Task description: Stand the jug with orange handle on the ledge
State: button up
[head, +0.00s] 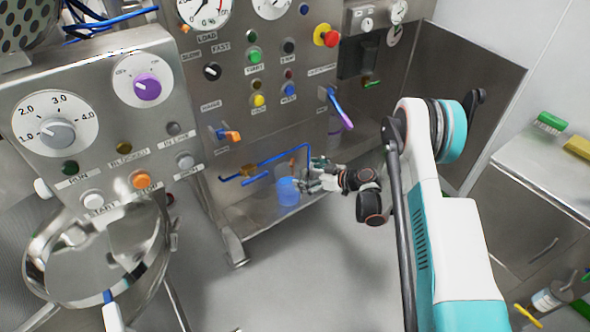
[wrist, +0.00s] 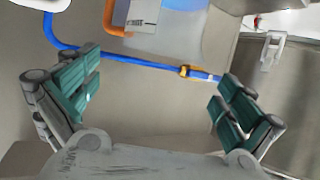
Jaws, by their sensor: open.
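A translucent blue jug (head: 288,191) appears upright on the steel ledge (head: 262,214) at the foot of the machine, below a blue pipe. Its handle is not discernible in the head view. The wrist view shows an orange handle (wrist: 110,20) beside a pale label and the jug's blue body (wrist: 188,20) at the top edge, partly cut off. My gripper (head: 310,182) is just right of the jug in the head view. In the wrist view my gripper (wrist: 158,98) has its green-padded fingers wide apart with nothing held between them; the jug lies beyond the fingertips.
The blue pipe (head: 268,161) with a brass fitting runs close to the jug and also crosses the wrist view (wrist: 130,58). A purple-handled lever (head: 340,108) sticks out above my gripper. A round steel vessel (head: 40,262) stands at left. The floor (head: 290,270) in front is clear.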

jog(key=shift+p+v, duration=0.3)
jog(key=shift+v, duration=1.2)
